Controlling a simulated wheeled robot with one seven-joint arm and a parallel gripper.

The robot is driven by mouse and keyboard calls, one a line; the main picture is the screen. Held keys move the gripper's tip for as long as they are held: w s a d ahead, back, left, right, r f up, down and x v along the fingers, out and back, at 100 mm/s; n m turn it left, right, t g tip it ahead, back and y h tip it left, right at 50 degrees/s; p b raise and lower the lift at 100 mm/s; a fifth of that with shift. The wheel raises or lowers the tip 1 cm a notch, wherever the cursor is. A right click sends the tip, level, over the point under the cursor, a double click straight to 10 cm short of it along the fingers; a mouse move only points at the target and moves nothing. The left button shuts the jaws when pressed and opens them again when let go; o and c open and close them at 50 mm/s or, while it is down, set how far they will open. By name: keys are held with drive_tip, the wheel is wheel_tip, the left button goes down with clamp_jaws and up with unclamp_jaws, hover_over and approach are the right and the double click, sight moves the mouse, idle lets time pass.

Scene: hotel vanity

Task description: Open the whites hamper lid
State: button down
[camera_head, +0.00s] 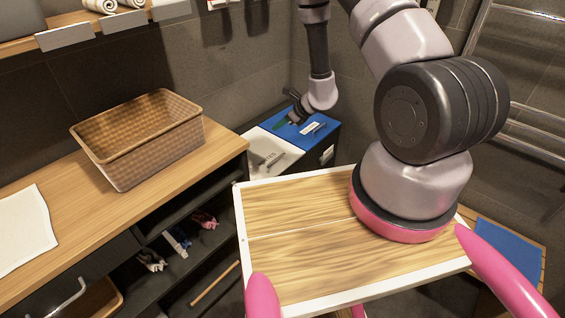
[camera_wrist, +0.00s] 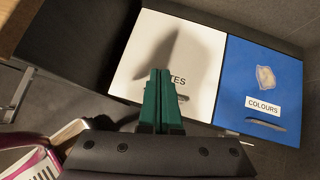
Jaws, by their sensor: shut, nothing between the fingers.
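The whites hamper lid (camera_wrist: 200,55) is a flat white panel and looks closed in the wrist view. Its printed label is partly hidden by my fingers, with only "TES" readable. A dark handle (camera_wrist: 184,98) shows at its near edge, just right of my fingers. The lid also shows in the head view (camera_head: 265,147), left of the blue lid. My gripper (camera_wrist: 160,72) has its green fingers together and empty, in front of the white lid near the handle. I cannot tell whether the fingers touch the lid. In the head view my gripper (camera_head: 283,122) is small, above the hampers.
The closed blue lid (camera_wrist: 238,75) labelled COLOURS adjoins on the right, with a small pale item (camera_wrist: 266,78) on top. A wooden counter (camera_head: 55,170) with a wicker basket (camera_head: 140,140) and white towel (camera_head: 22,228) stands left. Metal rails (camera_head: 535,75) are on the right wall.

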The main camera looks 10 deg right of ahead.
drive_tip(key=s+d+f+m+h, duration=0.1)
drive_tip(key=s+d+f, duration=0.1)
drive_tip(key=f, duration=0.4)
drive_tip(key=s+d+f+m+h, duration=0.1)
drive_tip(key=s+d+f+m, duration=0.15)
drive_tip(key=f, duration=0.25)
approach(276, 165)
drive_tip(key=shift+n, duration=0.45)
drive_tip(key=x, duration=0.5)
drive_tip(key=shift+w+f, duration=0.1)
drive_tip(key=shift+f, duration=0.05)
